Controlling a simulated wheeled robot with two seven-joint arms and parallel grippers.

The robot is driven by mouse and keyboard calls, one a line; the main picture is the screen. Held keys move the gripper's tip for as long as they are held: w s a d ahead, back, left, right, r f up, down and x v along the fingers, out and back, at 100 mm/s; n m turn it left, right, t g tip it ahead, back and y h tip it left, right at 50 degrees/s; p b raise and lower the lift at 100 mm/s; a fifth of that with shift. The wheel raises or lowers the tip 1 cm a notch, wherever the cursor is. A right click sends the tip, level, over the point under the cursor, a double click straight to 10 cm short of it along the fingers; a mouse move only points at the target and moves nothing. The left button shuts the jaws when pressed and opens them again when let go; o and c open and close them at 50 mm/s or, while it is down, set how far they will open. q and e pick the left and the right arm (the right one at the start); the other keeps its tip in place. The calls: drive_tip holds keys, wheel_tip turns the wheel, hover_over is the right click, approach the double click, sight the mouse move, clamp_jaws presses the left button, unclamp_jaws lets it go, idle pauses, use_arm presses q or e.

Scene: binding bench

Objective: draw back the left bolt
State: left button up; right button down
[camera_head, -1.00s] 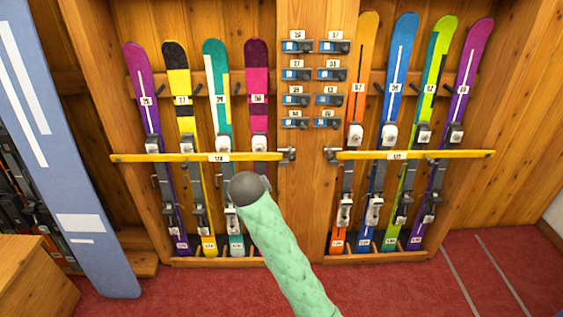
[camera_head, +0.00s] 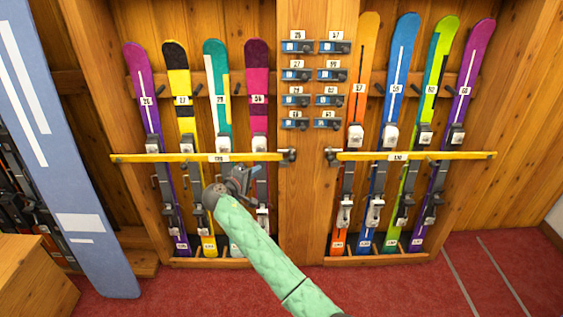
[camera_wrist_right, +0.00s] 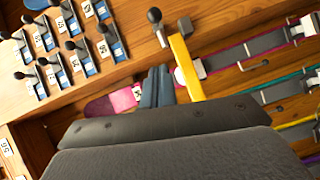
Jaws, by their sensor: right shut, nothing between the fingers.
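The left bolt (camera_head: 289,156) is a small grey metal piece with a dark knob, mounted on the wooden post at the right end of the left yellow bar (camera_head: 180,157). In the right wrist view the bolt (camera_wrist_right: 155,20) shows its black round knob on a metal stem, beside the end of the yellow bar (camera_wrist_right: 187,70). My right gripper (camera_head: 247,177) is just below the bar, left of the bolt and apart from it. In the wrist view its blue-grey fingers (camera_wrist_right: 157,87) are closed together and empty, below the bolt. My left gripper is not in view.
Several skis stand behind the left bar, among them a pink one (camera_head: 257,90). A right yellow bar (camera_head: 415,155) with its own bolt (camera_head: 331,155) crosses more skis. Numbered blue holders (camera_head: 296,75) are on the post. A large blue board (camera_head: 65,150) stands at left.

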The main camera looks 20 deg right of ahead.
sight(294, 160)
drive_tip(key=shift+w+d, duration=0.1)
idle(0.3)
